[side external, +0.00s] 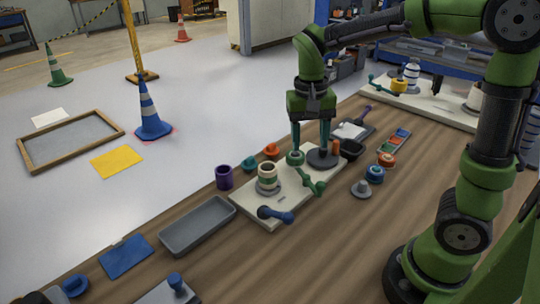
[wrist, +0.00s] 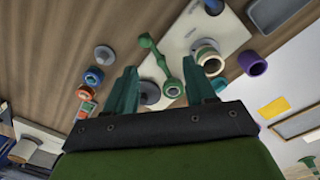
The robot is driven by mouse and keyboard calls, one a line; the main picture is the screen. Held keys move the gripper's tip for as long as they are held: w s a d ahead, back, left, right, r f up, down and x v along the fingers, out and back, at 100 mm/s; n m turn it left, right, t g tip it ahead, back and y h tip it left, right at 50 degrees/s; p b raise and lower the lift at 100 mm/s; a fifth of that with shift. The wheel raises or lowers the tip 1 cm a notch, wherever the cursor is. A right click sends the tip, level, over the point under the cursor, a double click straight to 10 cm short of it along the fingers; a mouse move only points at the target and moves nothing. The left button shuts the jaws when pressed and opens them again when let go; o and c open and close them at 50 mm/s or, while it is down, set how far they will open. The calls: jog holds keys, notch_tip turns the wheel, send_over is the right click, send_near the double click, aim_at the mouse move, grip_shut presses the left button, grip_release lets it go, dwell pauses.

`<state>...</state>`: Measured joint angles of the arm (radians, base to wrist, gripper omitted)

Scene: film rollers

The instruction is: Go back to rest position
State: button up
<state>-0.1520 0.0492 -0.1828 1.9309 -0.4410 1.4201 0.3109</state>
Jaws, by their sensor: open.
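My gripper (side external: 310,148) is open, pointing down over the far end of a cream board (side external: 248,205) on the wooden bench. Its two teal fingers also show in the wrist view (wrist: 160,68), spread with nothing held between them. A dark round disc (side external: 322,159) lies on the board just under the fingers. A green crank-like handle (side external: 312,184) lies beside it at the board's edge; in the wrist view, this handle (wrist: 150,45) shows between and beyond the fingertips.
Blue and orange rings (side external: 375,173) and a grey knob (side external: 361,189) stand to the right. A second board (side external: 435,103) is behind.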

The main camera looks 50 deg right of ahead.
jog(key=s+a+r+n+t+y, duration=0.2)
jog(key=s+a+r+n+t, duration=0.2)
jog(key=s+t, duration=0.3)
jog(key=shift+s+a+r+t, duration=0.3)
jog(key=shift+s+a+r, duration=0.15)
jog(key=shift+s, duration=0.8)
